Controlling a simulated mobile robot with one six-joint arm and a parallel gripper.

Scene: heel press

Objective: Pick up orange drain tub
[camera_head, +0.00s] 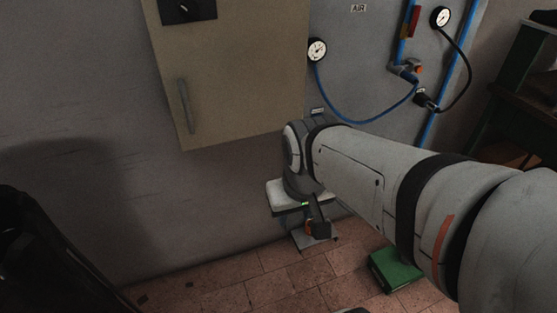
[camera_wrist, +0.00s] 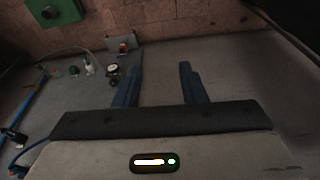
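The orange drain tub shows as a small orange patch (camera_head: 309,228) beside my gripper in the head view, low by the wall and partly hidden by a dark finger. In the wrist view a small orange-red piece (camera_wrist: 123,47), probably the same tub, lies beyond and to the left of the left finger. My gripper (camera_wrist: 157,66) is open in the wrist view, with two blue-dark fingers apart and nothing between them. In the head view my gripper (camera_head: 319,230) points down near the grey stand. I see no contact with the tub.
A small grey metal stand (camera_head: 315,243) is under the orange patch. A green box (camera_head: 396,270) sits on the tiled floor to the right. A beige cabinet (camera_head: 235,70) hangs on the wall above left. A grey air panel (camera_head: 365,75) carries gauges and blue hoses.

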